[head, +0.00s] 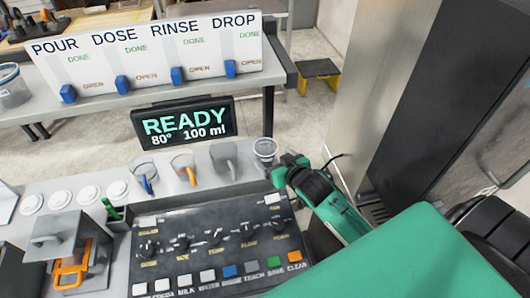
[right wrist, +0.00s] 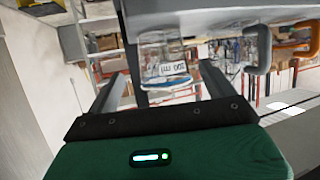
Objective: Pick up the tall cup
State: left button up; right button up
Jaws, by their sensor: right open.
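A clear see-through cup (head: 265,148) stands at the right end of a row of vessels on the grey counter. In the right wrist view the clear cup (right wrist: 160,62) shows upside down, with a "100 ml" label. My right gripper (head: 281,168) is close by its right side in the head view. In the right wrist view the gripper (right wrist: 165,82) is open, one finger to each side of the cup, with nothing clamped. I cannot tell whether a finger touches it. My left gripper is not in view.
Left of the cup stand a grey-handled jug (head: 224,158), an orange-handled jug (head: 184,168) and a blue-handled jug (head: 145,178). A control panel (head: 215,245) with knobs and buttons lies in front. A "READY" display (head: 183,123) stands behind. A dark cabinet (head: 420,100) rises at right.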

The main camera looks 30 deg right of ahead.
aim_at(261, 149)
jog(key=shift+w+a+p, duration=0.1)
jog(key=shift+w+p, duration=0.3)
jog(key=shift+w, duration=0.1)
jog(key=p+x, duration=0.1)
jog(key=x, duration=0.2)
jog(key=shift+w+a+p, duration=0.15)
jog(key=shift+p, duration=0.2)
jog(key=shift+w+f, duration=0.3)
jog(key=shift+w, duration=0.25)
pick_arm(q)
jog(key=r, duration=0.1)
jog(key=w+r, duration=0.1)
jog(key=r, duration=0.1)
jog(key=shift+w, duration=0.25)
pick_arm(e)
jog(key=c, duration=1.1)
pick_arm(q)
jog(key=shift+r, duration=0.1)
pick_arm(e)
jog(key=shift+o, duration=0.2)
